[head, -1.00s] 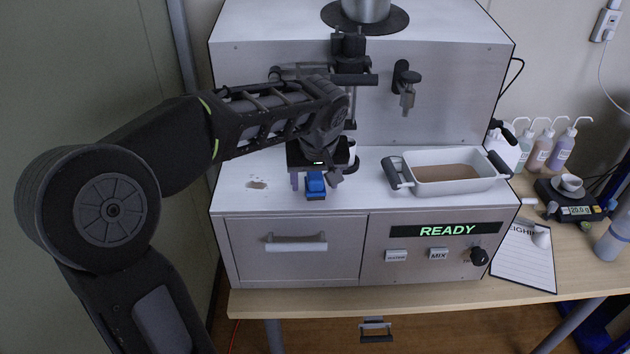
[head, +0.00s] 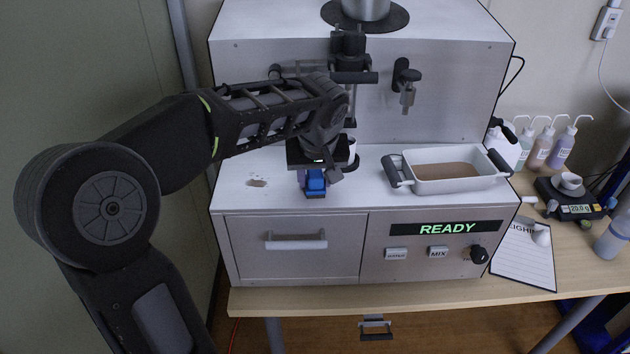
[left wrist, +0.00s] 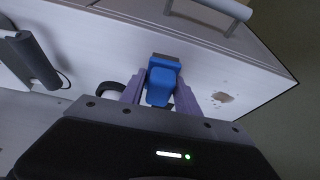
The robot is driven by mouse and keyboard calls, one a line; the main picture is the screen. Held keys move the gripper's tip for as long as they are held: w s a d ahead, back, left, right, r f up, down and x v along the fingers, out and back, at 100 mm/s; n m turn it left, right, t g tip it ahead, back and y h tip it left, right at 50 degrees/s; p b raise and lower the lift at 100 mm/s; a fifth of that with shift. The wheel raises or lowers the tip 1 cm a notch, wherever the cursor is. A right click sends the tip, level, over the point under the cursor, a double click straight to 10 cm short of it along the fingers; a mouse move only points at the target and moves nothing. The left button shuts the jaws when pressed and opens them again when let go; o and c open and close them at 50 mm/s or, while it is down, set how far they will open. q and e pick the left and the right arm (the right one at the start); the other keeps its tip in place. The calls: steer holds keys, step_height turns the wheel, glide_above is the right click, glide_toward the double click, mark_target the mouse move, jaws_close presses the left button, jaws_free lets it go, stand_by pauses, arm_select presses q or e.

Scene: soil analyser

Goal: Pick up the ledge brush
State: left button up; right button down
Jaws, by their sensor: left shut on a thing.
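The ledge brush (head: 316,183) is a small blue block-like brush with a darker bristle end, on the machine's white ledge. My left gripper (head: 314,172) reaches down over it from above, and its body hides part of the brush. In the left wrist view the blue brush (left wrist: 162,80) sits between the two purple-grey fingers (left wrist: 160,90), which are closed against its sides. The brush looks to be at the ledge surface; I cannot tell whether it is lifted. My right gripper is not in view.
A white tray of brown soil (head: 398,178) stands on the ledge to the right. A brown soil spill (head: 257,183) lies left of the brush. A drawer (head: 290,255) and READY panel are below. A pale cup (head: 352,150) stands just behind the gripper.

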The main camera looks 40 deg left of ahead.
mark_target(315, 175)
arm_select(q)
jaws_close()
steer(key=shift+r, duration=0.1)
stand_by(0.5)
steer(key=shift+s+d+r+b, duration=0.1)
steer(key=shift+r+b, duration=0.05)
steer(key=shift+b, duration=0.2)
steer(key=shift+r, duration=0.4)
steer(key=r, duration=0.3)
steer(key=r+b, duration=0.1)
steer(key=r, duration=0.1)
steer(key=shift+s+d+r, duration=0.25)
steer(key=shift+s+r, duration=0.05)
steer(key=s+d+b, duration=0.1)
steer(key=s+d, duration=1)
steer(key=s, duration=0.4)
steer(key=shift+d, duration=0.25)
